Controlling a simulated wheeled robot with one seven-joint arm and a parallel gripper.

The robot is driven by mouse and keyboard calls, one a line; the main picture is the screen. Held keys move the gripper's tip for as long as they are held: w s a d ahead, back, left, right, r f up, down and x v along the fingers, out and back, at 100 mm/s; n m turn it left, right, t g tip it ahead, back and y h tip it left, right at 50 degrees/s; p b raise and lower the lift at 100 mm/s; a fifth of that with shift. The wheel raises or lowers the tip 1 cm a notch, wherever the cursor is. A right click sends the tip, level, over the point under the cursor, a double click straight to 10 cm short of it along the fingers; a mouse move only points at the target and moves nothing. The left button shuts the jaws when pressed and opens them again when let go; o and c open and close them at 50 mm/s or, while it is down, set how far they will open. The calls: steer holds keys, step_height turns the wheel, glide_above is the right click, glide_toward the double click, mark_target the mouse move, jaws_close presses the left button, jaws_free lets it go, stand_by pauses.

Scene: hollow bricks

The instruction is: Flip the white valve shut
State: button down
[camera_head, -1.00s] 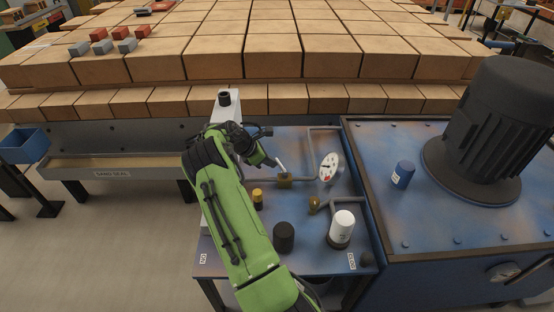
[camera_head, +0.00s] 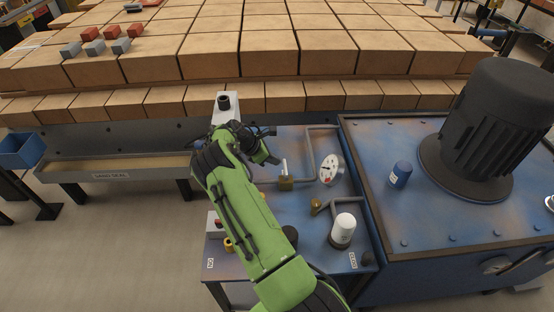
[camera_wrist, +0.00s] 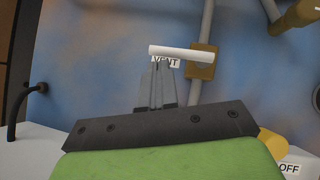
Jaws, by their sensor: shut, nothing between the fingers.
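The white valve handle (camera_head: 284,167) stands on a brass valve body (camera_head: 286,184) on the blue panel of the bench. In the wrist view the white handle (camera_wrist: 180,52) lies across the picture, crosswise to the grey pipe (camera_wrist: 205,25), with its right end at the brass body (camera_wrist: 202,62). A VENT label (camera_wrist: 166,61) shows just below it. My gripper (camera_head: 277,161) is just left of the handle. In the wrist view my shut, empty fingers (camera_wrist: 158,70) point at the handle's left part. I cannot tell whether they touch it.
A round gauge (camera_head: 331,169), another brass valve (camera_head: 317,206) and a white-topped cylinder (camera_head: 343,230) stand to the right. A large black motor (camera_head: 490,130) is farther right. My arm covers part of the bench's left side.

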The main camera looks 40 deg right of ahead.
steer(key=p+v, duration=0.3)
steer(key=v, duration=1.1)
steer(key=shift+r, duration=0.25)
steer(key=shift+a, duration=0.1)
